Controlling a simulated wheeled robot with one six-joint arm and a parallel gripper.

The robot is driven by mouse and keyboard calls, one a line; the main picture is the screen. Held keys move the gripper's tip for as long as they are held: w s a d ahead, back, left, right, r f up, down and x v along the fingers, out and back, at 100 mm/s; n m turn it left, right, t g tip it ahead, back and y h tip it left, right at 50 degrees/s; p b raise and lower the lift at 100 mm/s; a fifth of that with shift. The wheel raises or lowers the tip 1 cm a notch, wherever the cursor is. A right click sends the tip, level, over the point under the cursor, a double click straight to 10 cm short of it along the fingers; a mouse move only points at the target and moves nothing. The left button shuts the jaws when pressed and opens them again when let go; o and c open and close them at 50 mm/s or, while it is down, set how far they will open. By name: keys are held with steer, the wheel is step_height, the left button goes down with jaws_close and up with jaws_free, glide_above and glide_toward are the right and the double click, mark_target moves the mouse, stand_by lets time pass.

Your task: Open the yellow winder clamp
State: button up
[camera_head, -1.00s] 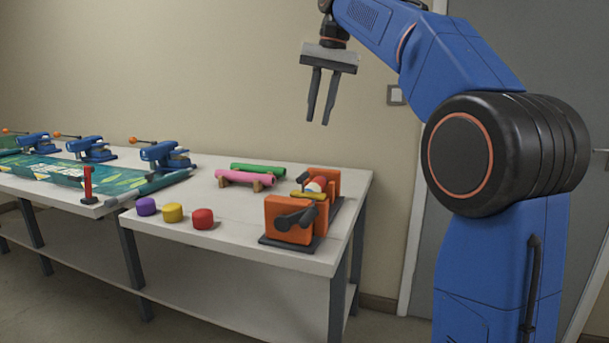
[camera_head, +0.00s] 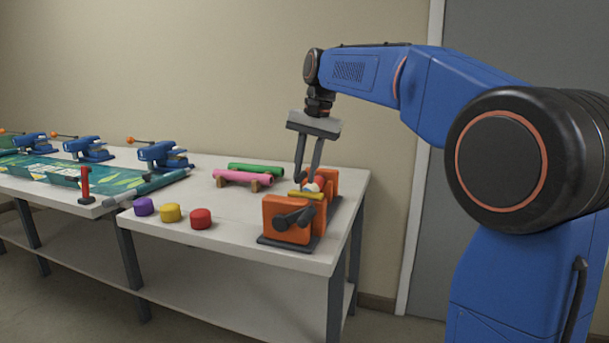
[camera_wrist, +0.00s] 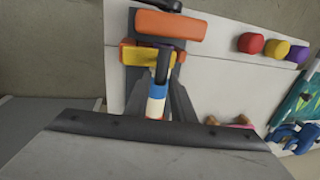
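Purple (camera_head: 144,206), yellow (camera_head: 171,212) and red (camera_head: 201,218) caps stand along the table's front edge. Pink (camera_head: 240,177) and green (camera_head: 256,170) rolls lie behind. Blue devices (camera_head: 163,156) and a green printed sheet (camera_head: 90,175) are at left. The table (camera_head: 180,190) is clear in the middle.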

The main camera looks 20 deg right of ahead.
steer(key=shift+f, duration=0.6)
jaws_close()
steer(key=s+d+r+t+y, duration=0.1)
steer(key=s+d+t+y, duration=0.4)
steer(key=y, duration=0.8)
steer(key=shift+d+t, duration=1)
steer(key=shift+t, duration=1.2)
